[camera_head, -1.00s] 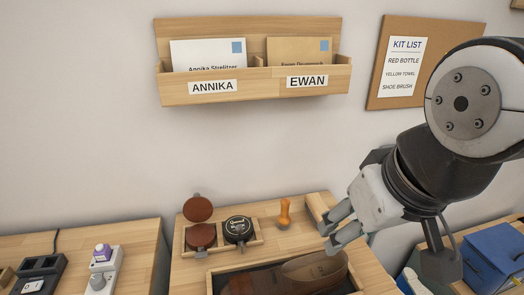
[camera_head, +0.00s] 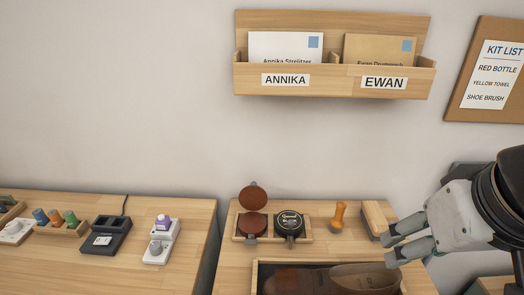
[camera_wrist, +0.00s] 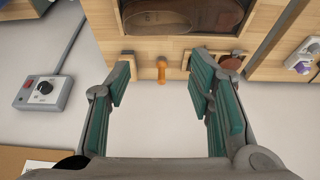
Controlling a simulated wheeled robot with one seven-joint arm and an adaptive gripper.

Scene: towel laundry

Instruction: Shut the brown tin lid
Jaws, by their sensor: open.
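The brown tin (camera_head: 252,224) sits in a small wooden tray on the shoe table. Its round brown lid (camera_head: 253,198) stands raised open behind it. Beside it on the right is a black tin (camera_head: 290,224) with a printed top, which looks closed. My gripper (camera_head: 391,251) is open and empty, to the right of the tins, near a wooden block. In the wrist view, my gripper's green-padded fingers (camera_wrist: 159,97) are apart with nothing between them. The brown tin also shows in the wrist view (camera_wrist: 231,62), partly behind the right finger.
An orange-brown wooden-handled tool (camera_head: 338,217) and a wooden block (camera_head: 376,217) stand right of the tins. A letter rack (camera_head: 330,75) hangs on the wall above. The left table holds a charger (camera_head: 106,235) and a white device (camera_head: 162,243).

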